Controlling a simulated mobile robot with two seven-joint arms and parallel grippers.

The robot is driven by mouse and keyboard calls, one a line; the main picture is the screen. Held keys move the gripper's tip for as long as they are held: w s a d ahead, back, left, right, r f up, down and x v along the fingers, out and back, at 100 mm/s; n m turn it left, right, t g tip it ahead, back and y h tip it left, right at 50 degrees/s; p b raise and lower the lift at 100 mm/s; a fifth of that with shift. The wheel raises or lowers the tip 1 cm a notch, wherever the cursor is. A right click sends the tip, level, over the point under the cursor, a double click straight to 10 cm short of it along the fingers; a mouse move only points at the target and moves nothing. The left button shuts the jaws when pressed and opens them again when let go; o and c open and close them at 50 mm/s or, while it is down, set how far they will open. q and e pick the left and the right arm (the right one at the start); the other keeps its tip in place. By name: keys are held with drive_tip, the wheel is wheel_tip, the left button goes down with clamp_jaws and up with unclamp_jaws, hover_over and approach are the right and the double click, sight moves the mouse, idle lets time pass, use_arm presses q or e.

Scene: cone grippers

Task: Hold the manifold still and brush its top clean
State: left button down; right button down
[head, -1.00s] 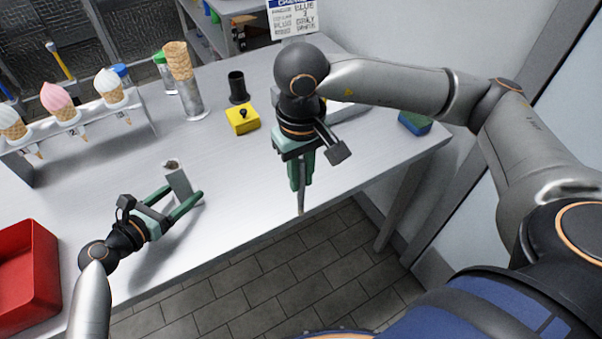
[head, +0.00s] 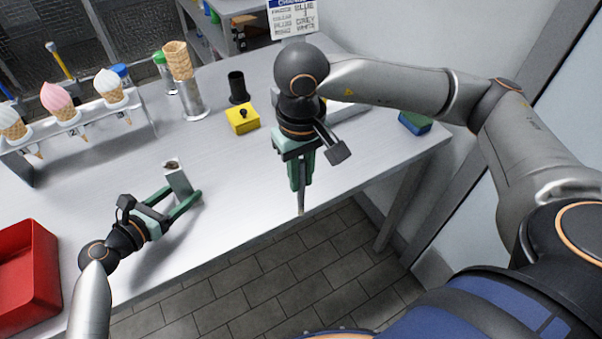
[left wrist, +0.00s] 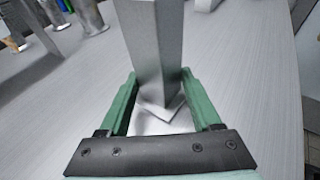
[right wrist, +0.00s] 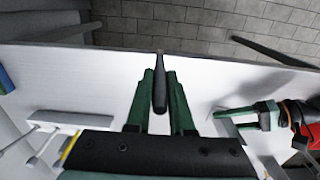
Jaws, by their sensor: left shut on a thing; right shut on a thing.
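The manifold (head: 179,181) is a grey upright block with a brown patch on its top, standing on the table. My left gripper (head: 187,200) is shut on the manifold from the front; the block also shows between the green fingers in the left wrist view (left wrist: 158,55). My right gripper (head: 301,180) points down near the table's front edge, to the right of the manifold and apart from it. It is shut on the brush's dark handle (right wrist: 160,85). In the head view the brush's thin grey shaft (head: 301,202) hangs below the fingers; its bristles cannot be made out.
A red bin (head: 28,275) is at the left front. A rack (head: 85,125) of ice cream cones stands at the back left. A cone in a metal holder (head: 188,95), a black cup (head: 238,86) and a yellow block (head: 242,119) stand behind. The table between the grippers is clear.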

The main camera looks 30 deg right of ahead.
idle(0.3)
use_arm(q)
drive_tip(key=shift+n+t+y, duration=0.8)
drive_tip(key=shift+n+t, duration=0.1)
drive_tip(key=shift+w+a+m+g+h, duration=0.1)
drive_tip(key=shift+m+g+h, duration=0.7)
drive_tip(key=shift+m+g, duration=0.1)
drive_tip(key=shift+m+g+h, duration=0.5)
drive_tip(key=shift+m+g, duration=0.3)
drive_tip(key=shift+g, duration=0.1)
drive_tip(key=shift+n+t+y, duration=0.6)
drive_tip(key=shift+n+t, duration=0.2)
drive_tip(key=shift+t, duration=0.2)
drive_tip(key=shift+c, duration=0.4)
unclamp_jaws()
